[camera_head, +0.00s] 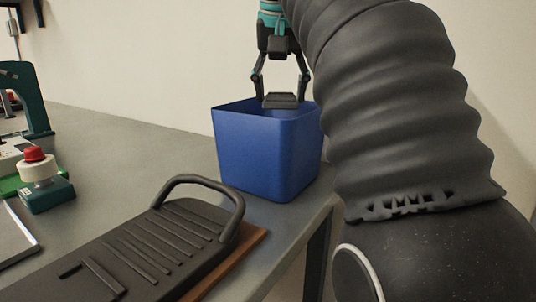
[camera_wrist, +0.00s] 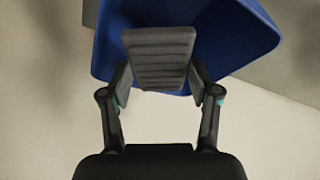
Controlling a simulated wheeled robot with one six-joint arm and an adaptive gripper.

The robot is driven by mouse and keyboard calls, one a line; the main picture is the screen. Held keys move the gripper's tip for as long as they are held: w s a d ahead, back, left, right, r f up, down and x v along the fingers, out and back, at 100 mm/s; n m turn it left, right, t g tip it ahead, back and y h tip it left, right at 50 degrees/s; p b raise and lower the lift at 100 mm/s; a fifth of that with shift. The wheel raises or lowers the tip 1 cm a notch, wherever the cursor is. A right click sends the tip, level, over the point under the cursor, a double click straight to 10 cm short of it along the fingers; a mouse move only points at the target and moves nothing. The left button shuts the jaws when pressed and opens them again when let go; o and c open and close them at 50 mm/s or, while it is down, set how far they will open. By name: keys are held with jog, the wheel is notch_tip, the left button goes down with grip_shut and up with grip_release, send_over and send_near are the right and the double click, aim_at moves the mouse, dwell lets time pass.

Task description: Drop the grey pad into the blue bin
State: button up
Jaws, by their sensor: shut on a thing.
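The grey pad (camera_head: 280,100) is a small ribbed block held between the fingers of my gripper (camera_head: 279,98). In the head view it is at the height of the blue bin's rim, over the opening. The blue bin (camera_head: 262,155) stands upright at the table's right edge. In the wrist view the ribbed pad (camera_wrist: 160,60) is between the two fingertips of my gripper (camera_wrist: 158,82), with the blue bin (camera_wrist: 250,30) behind it. The bin's inside is mostly hidden.
A large black ribbed foot pedal with a handle (camera_head: 170,238) lies on a brown board in front of the bin. A red emergency button (camera_head: 34,153) and a green machine (camera_head: 25,100) are at the left. The grey table (camera_head: 120,150) between them is clear.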

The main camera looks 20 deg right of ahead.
jog(key=shift+f, duration=0.1)
jog(key=o, duration=1.6)
jog(key=shift+c, duration=0.2)
jog(key=shift+v, duration=2.65)
jog(key=s+a, duration=0.5)
jog(key=s, duration=0.5)
jog(key=shift+s+a+f, duration=0.2)
jog(key=shift+s, duration=0.2)
